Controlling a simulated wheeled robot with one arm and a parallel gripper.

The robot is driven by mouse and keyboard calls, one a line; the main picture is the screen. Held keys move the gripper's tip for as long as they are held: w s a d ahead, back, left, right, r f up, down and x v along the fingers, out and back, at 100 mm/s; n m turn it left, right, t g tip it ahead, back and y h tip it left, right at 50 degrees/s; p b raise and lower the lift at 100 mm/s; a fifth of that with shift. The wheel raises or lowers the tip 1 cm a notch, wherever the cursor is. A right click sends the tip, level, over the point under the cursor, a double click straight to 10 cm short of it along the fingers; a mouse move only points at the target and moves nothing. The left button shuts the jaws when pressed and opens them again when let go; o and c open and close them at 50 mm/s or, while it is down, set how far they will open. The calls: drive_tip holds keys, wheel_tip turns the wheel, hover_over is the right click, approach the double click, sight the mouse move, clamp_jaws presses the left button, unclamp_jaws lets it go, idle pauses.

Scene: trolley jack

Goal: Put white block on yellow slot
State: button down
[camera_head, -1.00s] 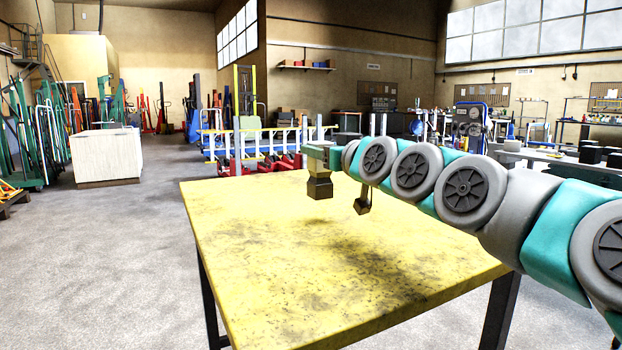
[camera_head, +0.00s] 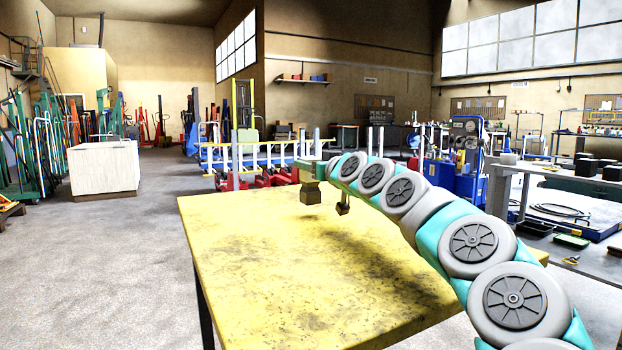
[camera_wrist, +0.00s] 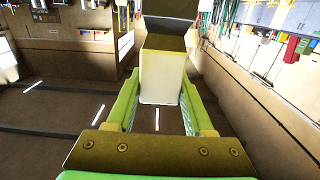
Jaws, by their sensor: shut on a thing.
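In the wrist view, my gripper (camera_wrist: 160,85) is shut on a pale cream-white block (camera_wrist: 160,76), which stands between the two green fingers. A dark brown piece covers the block's top in that view. In the head view, my gripper (camera_head: 311,190) is at the end of my outstretched arm, above the far part of the yellow table (camera_head: 250,260). The white block cannot be made out there. No slot can be told apart on the yellow tabletop.
A white cabinet (camera_head: 104,168) stands on open floor to the left. Blue and yellow racks with red trolley jacks (camera_head: 270,178) stand behind the table. A blue machine (camera_head: 466,160) and a grey workbench (camera_head: 560,172) are at right. The near tabletop is clear.

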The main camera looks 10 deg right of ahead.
drive_tip(key=shift+w+f, duration=0.2)
drive_tip(key=shift+f, duration=1.5)
drive_tip(key=shift+f, duration=0.15)
drive_tip(key=shift+c, duration=1.4)
unclamp_jaws()
drive_tip(key=shift+s+d, duration=0.1)
